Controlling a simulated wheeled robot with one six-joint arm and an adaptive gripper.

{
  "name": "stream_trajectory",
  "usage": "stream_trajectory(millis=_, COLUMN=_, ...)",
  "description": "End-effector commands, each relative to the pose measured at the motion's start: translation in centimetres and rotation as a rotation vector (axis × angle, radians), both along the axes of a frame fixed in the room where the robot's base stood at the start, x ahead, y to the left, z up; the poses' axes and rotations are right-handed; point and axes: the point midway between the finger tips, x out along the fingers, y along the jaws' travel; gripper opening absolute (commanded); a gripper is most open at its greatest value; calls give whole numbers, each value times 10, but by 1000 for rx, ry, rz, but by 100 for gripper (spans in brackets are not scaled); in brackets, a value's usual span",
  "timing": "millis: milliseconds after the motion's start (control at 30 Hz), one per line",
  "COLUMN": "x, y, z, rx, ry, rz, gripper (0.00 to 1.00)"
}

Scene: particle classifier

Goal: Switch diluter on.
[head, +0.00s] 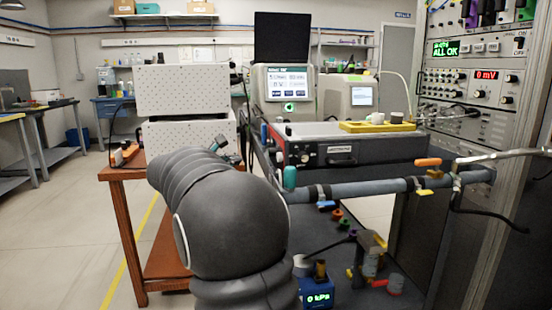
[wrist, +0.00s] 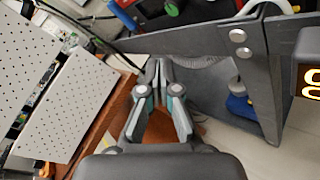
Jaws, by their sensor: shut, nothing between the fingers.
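My gripper (wrist: 157,68) is shut and empty in the wrist view, with its fingertips together in front of a dark grey panel (wrist: 215,45). In the head view my dark arm fills the lower middle and largely hides the gripper. No label marks which device is the diluter, and I cannot make out its switch. A black-fronted unit (head: 340,150) with a handle and small controls stands on the bench beyond my arm. A screen instrument (head: 284,84) with a green-lit button is behind it. A small blue box (head: 317,294) reads 0 kPa at the bottom.
White perforated boxes (head: 185,90) stand on an orange-brown table (head: 120,172) at left; one also shows in the wrist view (wrist: 87,70). A grey pipe (head: 380,190) with coloured handles crosses at right, before an instrument rack (head: 470,110). Open floor (head: 70,220) lies at left.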

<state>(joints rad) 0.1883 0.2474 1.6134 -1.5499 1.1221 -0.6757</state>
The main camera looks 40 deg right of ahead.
Motion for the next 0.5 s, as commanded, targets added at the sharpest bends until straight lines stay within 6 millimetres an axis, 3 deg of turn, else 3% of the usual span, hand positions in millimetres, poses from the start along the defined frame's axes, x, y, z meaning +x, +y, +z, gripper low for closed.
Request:
stream_trajectory(millis=267, x=-3, y=-4, z=0, rx=2, ry=-1, rz=-2, gripper=0)
stream_trajectory(millis=500, x=-16, y=-25, z=-1, rx=2, ry=-2, rz=-3, gripper=0)
